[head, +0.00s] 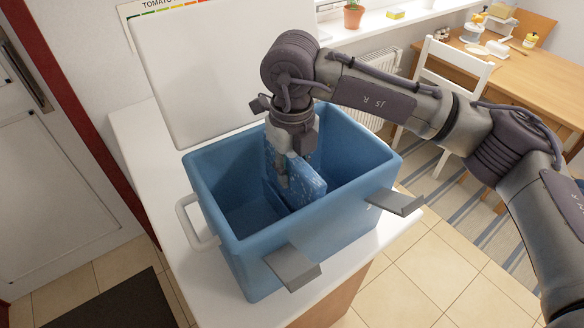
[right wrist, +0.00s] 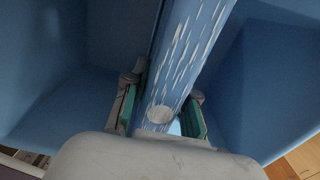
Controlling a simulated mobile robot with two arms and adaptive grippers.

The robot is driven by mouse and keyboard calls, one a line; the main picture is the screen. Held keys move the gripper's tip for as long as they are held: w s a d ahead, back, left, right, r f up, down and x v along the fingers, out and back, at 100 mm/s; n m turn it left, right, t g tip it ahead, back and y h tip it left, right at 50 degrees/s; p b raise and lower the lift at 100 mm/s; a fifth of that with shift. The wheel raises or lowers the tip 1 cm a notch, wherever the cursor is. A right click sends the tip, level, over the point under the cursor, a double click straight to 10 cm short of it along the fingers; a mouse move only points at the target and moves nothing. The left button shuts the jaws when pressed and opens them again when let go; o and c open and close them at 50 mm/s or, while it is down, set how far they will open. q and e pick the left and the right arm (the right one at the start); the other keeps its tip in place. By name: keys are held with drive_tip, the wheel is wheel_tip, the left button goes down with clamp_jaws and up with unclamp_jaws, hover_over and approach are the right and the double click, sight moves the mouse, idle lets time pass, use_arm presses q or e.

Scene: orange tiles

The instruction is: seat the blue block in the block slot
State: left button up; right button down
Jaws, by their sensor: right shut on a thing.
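The blue block (head: 310,190), flecked with white, is inside the blue cooler box (head: 315,248), tilted in the head view. It also shows in the right wrist view (right wrist: 183,60), running up between the fingers. My right gripper (head: 284,172) reaches down into the box and is shut on the block; its green-padded fingers (right wrist: 165,112) lie on either side of it. The block's lower end is hidden in the head view, and I cannot tell whether it touches the box floor. I cannot make out the block slot clearly. My left gripper is out of view.
The cooler's white lid (head: 205,70) stands open behind it. Grey latches (head: 290,268) stick out at the front, and a white handle (head: 196,222) is on the left side. The box stands on a white counter (head: 150,165). A white chair (head: 440,85) and wooden table (head: 540,85) are at right.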

sight(292, 155)
drive_tip(key=shift+b, duration=0.95)
idle(1.3)
drive_tip(key=shift+f+b, duration=3.2)
drive_tip(key=shift+f, duration=0.35)
drive_tip(key=c, duration=0.8)
unclamp_jaws()
drive_tip(key=shift+c, duration=0.2)
wheel_tip(292, 155, up, 12)
